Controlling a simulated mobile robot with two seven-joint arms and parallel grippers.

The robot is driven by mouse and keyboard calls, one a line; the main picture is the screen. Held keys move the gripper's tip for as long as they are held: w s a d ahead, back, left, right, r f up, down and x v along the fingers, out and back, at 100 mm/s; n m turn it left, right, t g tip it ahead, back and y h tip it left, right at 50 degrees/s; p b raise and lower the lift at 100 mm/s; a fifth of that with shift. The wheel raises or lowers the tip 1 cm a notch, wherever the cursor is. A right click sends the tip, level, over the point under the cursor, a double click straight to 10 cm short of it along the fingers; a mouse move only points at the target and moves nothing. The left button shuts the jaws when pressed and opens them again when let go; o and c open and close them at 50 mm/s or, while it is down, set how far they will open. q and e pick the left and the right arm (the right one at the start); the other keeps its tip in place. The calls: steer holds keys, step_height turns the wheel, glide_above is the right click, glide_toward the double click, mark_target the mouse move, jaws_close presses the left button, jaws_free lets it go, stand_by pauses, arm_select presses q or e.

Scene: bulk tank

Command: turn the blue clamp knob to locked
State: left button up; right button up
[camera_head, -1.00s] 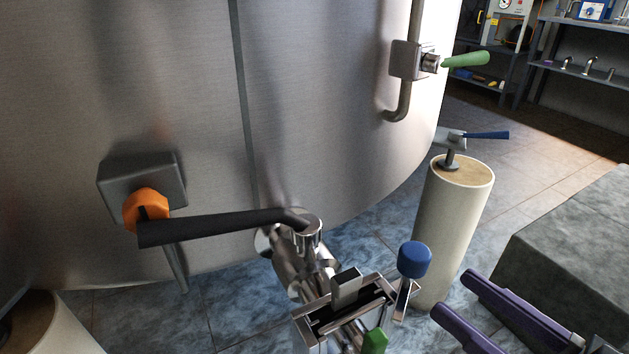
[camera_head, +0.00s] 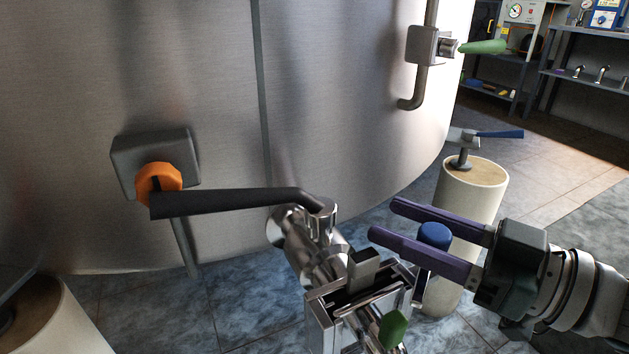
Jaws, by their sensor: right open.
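The blue clamp knob (camera_head: 434,236) sits on the right side of the metal clamp block (camera_head: 362,292) on the outlet pipe, low in the middle of the head view. My right gripper (camera_head: 382,219) comes in from the right with its two purple fingers apart. In the picture the knob shows between the fingers, nearer their bases than their tips. The lower finger hides the knob's lower part. I cannot tell whether the fingers touch it. My left gripper is not in view.
A black lever (camera_head: 235,202) reaches left from the outlet valve, near an orange knob (camera_head: 158,184) on the steel tank (camera_head: 340,110). A green handle (camera_head: 393,328) is below the clamp. A cream pillar (camera_head: 470,195) stands behind the gripper. Shelves (camera_head: 585,75) are far back right.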

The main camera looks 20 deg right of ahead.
steer(key=shift+w+a, duration=0.1)
steer(key=shift+w, duration=0.05)
steer(key=shift+c, duration=0.3)
jaws_close()
